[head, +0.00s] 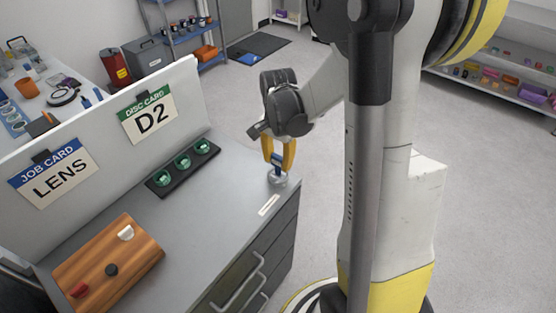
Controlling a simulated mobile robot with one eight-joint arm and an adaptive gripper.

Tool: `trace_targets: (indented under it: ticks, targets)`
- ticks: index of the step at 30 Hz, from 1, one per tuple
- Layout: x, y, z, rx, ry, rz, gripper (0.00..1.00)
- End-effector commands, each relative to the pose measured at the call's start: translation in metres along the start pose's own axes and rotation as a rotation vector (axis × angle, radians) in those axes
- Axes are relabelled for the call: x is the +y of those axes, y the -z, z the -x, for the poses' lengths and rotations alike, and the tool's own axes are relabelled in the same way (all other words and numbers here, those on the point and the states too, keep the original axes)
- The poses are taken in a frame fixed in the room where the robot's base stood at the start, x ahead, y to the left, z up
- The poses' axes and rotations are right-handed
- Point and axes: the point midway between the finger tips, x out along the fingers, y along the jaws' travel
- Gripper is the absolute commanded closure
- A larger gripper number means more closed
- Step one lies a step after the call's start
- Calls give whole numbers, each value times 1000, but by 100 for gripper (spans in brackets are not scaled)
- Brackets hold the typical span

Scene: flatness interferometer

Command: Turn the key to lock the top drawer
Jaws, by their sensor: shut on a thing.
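My gripper (278,156) points down over the far right corner of the grey cabinet top. Its yellow fingers are closed around a small blue piece, which looks like the key (277,161). Below the fingers is a round grey lock base (278,179) on the cabinet top, and the key stands upright over it. The fingers hide part of the key, and its turn angle is hard to read. The top drawer (277,229) is in the cabinet front below, and it looks closed. A pale label strip (269,205) lies near the lock.
A black rack (159,187) with green-topped pieces and a wooden board (90,277) with small knobs are on the cabinet top (217,203). A white panel (105,160) with two cards stands behind. Drawer handles (240,283) stick out in front. The floor to the right is partly clear.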

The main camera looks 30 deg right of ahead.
Motion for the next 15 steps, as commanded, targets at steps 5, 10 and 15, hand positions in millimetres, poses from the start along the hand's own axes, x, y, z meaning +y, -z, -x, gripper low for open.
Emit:
trace_targets:
  ticks: [5, 10, 15]
  targets:
    - [0, 0, 0, 0, 0, 0, 93]
    - [0, 0, -3, 0, 0, 0, 93]
    - [0, 0, -6, 0, 0, 0, 93]
